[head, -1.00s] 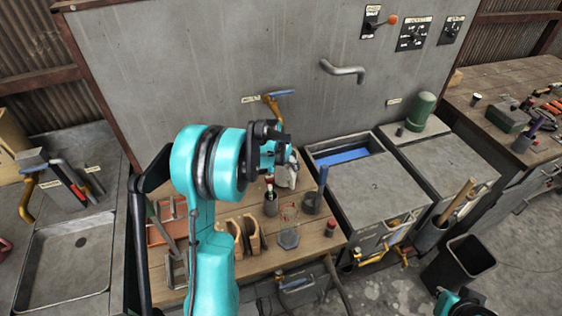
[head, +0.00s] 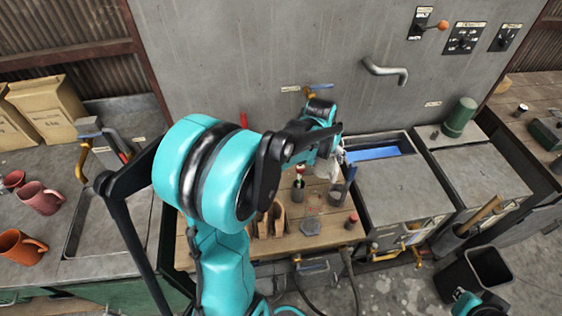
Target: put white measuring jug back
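The wooden bench (head: 270,245) carries a bottle (head: 299,188), a clear glass vessel (head: 310,226), a dark cup (head: 337,196) and a small red-topped jar (head: 351,221). A grey panel stands behind. Mugs (head: 40,198) stand at left; a black bin (head: 470,278) is on the floor.

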